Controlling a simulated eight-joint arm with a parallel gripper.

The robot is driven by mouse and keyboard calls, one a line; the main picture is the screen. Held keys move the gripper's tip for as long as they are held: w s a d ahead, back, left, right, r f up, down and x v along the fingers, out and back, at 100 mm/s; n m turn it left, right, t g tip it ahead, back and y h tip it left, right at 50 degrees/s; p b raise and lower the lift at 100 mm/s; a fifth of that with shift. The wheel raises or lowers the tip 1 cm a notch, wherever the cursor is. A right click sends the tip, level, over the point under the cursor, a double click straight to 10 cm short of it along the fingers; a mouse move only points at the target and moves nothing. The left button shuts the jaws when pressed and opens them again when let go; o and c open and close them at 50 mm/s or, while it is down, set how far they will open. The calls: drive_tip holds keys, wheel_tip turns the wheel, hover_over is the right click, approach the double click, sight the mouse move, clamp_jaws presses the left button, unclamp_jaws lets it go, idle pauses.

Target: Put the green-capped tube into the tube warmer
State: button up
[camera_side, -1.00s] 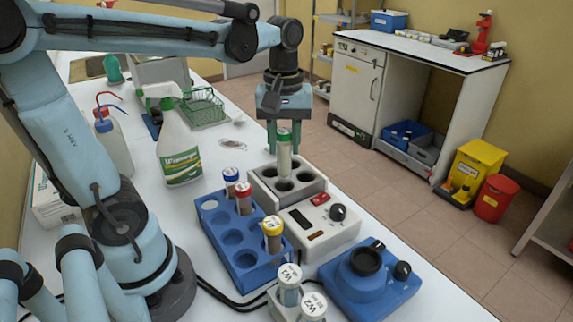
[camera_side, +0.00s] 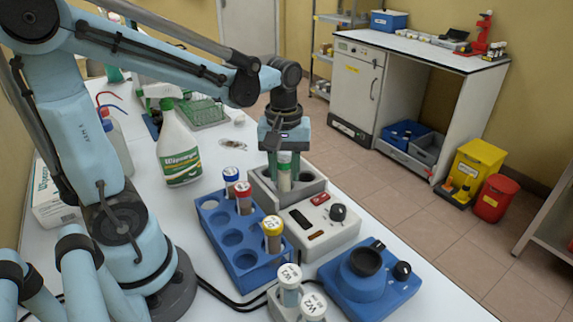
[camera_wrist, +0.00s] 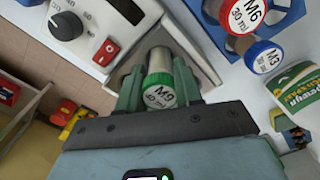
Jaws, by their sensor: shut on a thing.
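The green-capped tube (camera_side: 284,177) stands upright between the fingers of my gripper (camera_side: 283,162) in the side view. Its green cap, with a white top marked M9, shows in the wrist view (camera_wrist: 160,92). My gripper (camera_wrist: 160,88) is shut on the tube just below the cap. The tube warmer (camera_side: 322,227) has a grey block with wells, a white front panel, a red switch and a black knob. The tube is over the grey block, and its lower end appears to be inside a back well. The fingers partly hide that well.
A blue rack (camera_side: 243,262) beside the warmer holds blue-, red- and yellow-capped tubes. A blue device (camera_side: 368,285) with a black top stands in front.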

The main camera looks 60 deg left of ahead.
drive_tip(key=o, duration=1.1)
drive_tip(key=shift+r, duration=6.05)
wheel_tip(320, 180, down, 12)
drive_tip(key=shift+f, duration=0.1)
drive_tip(key=shift+r, duration=0.2)
